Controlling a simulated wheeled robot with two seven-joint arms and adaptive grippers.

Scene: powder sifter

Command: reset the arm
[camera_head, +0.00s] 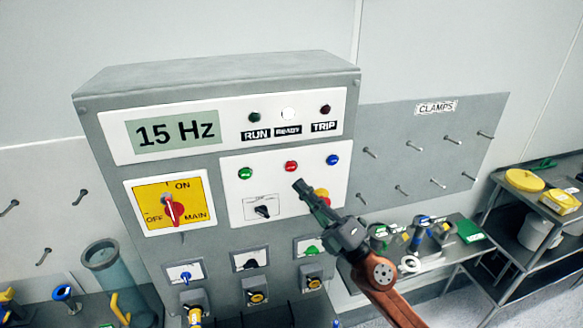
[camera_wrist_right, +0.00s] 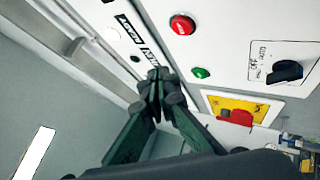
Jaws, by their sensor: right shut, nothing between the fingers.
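My right gripper (camera_head: 301,186) is shut and empty. In the head view it is in front of the grey control panel (camera_head: 215,75), just below the red button (camera_head: 291,166). Its dark fingers hide part of the panel around a yellow and red knob (camera_head: 322,194). In the right wrist view the closed fingertips (camera_wrist_right: 158,76) point toward the panel, with the red button (camera_wrist_right: 182,25) and green button (camera_wrist_right: 201,73) to their right. I cannot tell the gap between the fingertips and the panel. My left gripper is not in view.
The panel display (camera_head: 177,132) reads 15 Hz and the white READY lamp (camera_head: 288,114) looks lit. A red main switch (camera_head: 173,209) sits at left. A clamp board (camera_head: 430,150), a bench with clamps (camera_head: 410,245) and a shelf cart (camera_head: 510,230) stand at right.

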